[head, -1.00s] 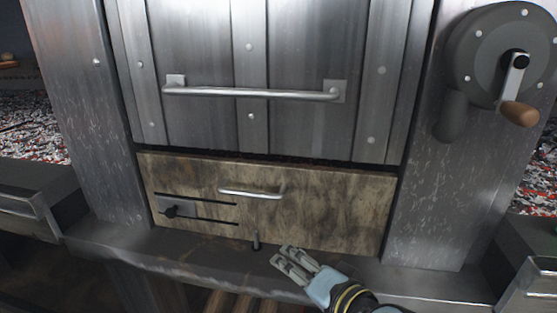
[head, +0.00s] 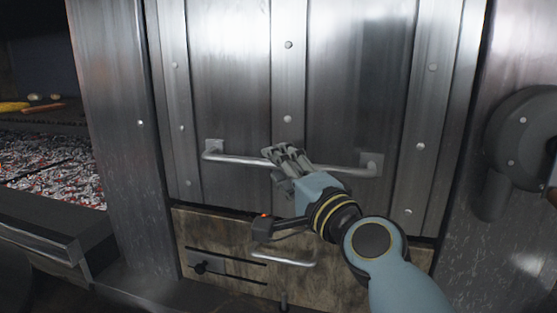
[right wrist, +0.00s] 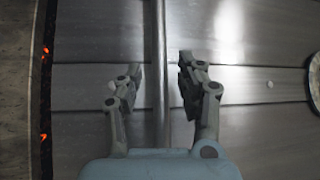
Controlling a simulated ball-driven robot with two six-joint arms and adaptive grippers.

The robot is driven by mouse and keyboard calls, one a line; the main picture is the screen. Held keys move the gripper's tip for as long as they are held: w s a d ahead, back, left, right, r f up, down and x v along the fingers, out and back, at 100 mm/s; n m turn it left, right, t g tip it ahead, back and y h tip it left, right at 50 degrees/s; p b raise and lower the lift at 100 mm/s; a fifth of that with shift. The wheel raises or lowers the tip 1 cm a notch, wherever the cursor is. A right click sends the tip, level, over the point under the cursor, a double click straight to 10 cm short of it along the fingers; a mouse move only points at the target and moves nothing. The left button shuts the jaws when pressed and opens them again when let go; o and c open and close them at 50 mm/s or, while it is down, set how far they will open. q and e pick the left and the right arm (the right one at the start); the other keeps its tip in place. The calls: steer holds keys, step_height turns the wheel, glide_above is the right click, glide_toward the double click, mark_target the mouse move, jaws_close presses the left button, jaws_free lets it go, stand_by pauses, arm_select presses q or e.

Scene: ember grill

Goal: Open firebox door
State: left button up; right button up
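The large riveted metal door (head: 345,70) fills the middle of the head view and stands closed in its frame. Its long horizontal bar handle (head: 232,159) crosses the lower part of the door. My right gripper (head: 276,157) is at the handle, left of its middle, and hides part of it. In the right wrist view, the bar (right wrist: 160,40) runs between the two spread fingers of the gripper (right wrist: 160,72), with gaps visible on both sides. My left gripper is in neither view.
Below the door is a stained lower panel (head: 215,240) with its own small handle (head: 284,260) and a slider (head: 207,264). A round crank housing (head: 520,140) is at the right. A bed of glowing coals (head: 50,170) lies at the left.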

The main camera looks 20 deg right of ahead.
steer(key=shift+w+a, duration=0.1)
steer(key=shift+w, duration=0.35)
steer(key=shift+c, duration=0.3)
jaws_close()
